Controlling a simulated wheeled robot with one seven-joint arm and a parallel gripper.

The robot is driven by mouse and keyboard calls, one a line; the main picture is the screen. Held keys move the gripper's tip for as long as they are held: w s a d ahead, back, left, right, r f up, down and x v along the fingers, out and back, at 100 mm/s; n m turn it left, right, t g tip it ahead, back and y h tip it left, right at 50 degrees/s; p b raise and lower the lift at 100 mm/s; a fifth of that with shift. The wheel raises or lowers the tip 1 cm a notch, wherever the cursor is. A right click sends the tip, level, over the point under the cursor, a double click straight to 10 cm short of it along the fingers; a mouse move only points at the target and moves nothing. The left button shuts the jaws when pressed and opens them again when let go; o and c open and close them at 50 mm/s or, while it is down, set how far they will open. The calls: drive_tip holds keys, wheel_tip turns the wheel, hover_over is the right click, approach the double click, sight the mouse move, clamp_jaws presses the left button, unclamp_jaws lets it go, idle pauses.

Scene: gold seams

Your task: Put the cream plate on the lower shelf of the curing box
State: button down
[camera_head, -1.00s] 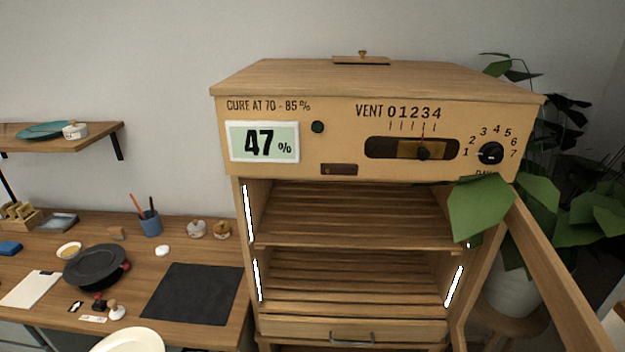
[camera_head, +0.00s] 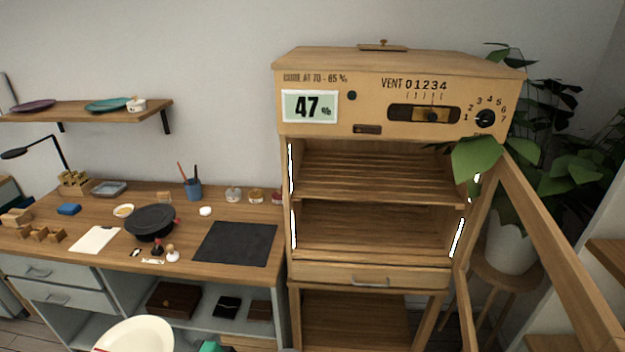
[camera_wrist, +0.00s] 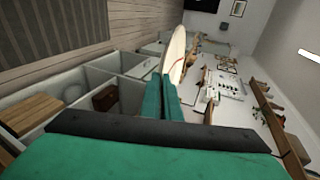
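The cream plate (camera_head: 140,336) is at the bottom edge of the head view, partly cut off, with a thin red line on it. In the wrist view the plate (camera_wrist: 176,55) stands edge-on between the teal fingers of my gripper (camera_wrist: 161,92), which are shut on its rim. A teal piece of my gripper (camera_head: 208,347) shows beside the plate in the head view. The curing box (camera_head: 400,62) stands right of the bench, with its door (camera_head: 545,250) swung open to the right. Its upper shelf (camera_head: 375,185) and lower shelf (camera_head: 370,238) look empty.
The workbench (camera_head: 85,262) left of the box holds a black banding wheel (camera_head: 150,222), a dark mat (camera_head: 235,243) and small tools. Plant leaves (camera_head: 478,155) hang over the box's upper right opening. A drawer (camera_head: 370,275) sits below the lower shelf.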

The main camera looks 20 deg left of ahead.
drive_tip(key=w+d+f+m+t+h, duration=0.4)
drive_tip(key=w+d+f+m+t, duration=0.1)
drive_tip(key=d+f, duration=0.7)
drive_tip(key=w+d+f+m+t+h, duration=0.5)
drive_tip(key=w+d+f+m, duration=0.2)
drive_tip(key=d+f, duration=0.5)
drive_tip(key=w+d+f+m+t+h, duration=0.4)
drive_tip(key=w+d+f+m, duration=0.3)
drive_tip(key=d+f, duration=0.6)
drive_tip(key=shift+w+f+t+h, duration=0.3)
drive_tip(key=shift+w+t+h, duration=0.1)
drive_tip(key=shift+t, duration=0.2)
